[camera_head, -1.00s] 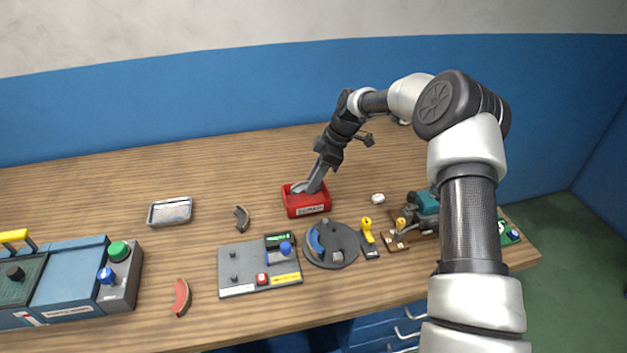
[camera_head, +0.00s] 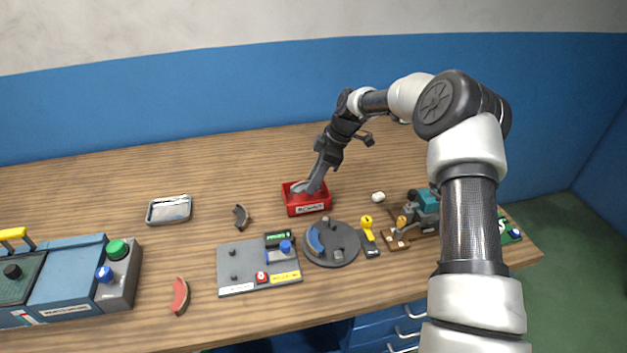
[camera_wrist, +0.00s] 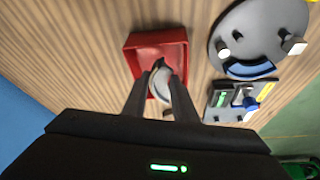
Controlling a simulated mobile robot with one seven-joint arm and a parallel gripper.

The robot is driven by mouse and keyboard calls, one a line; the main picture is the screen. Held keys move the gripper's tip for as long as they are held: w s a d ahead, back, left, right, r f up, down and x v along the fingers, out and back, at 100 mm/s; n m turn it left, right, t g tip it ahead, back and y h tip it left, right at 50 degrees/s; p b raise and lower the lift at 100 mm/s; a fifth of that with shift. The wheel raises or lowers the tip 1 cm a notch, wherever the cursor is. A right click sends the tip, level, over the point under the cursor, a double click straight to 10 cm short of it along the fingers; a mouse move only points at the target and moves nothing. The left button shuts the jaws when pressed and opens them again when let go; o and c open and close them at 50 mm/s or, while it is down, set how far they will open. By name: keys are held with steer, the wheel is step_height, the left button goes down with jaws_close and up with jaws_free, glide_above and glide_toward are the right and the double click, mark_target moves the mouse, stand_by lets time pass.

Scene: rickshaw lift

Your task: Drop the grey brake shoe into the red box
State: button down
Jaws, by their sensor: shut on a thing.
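The red box (camera_head: 307,208) stands on the wooden table in the middle of the head view. It also shows in the wrist view (camera_wrist: 150,42). My gripper (camera_head: 309,188) points down into the box. Its fingers are shut on a grey curved brake shoe (camera_wrist: 160,80), which is over or inside the box. In the head view the grey shoe (camera_head: 298,187) shows at the box's left inside. I cannot tell whether it touches the box floor. Another dark curved shoe (camera_head: 241,217) and a red-faced shoe (camera_head: 180,296) lie on the table to the left.
A metal tray (camera_head: 169,210) lies at left. A grey board (camera_head: 258,270) and a round dark plate (camera_head: 331,245) stand in front of the box. A yellow-handled piece (camera_head: 368,236) and a small white thing (camera_head: 378,197) are to the right. Behind the box the table is clear.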

stand_by(0.4)
steer(key=c, duration=0.9)
jaws_free()
steer(key=shift+c, duration=0.2)
steer(key=shift+r+p, duration=1.6)
steer(key=shift+r, duration=1.85)
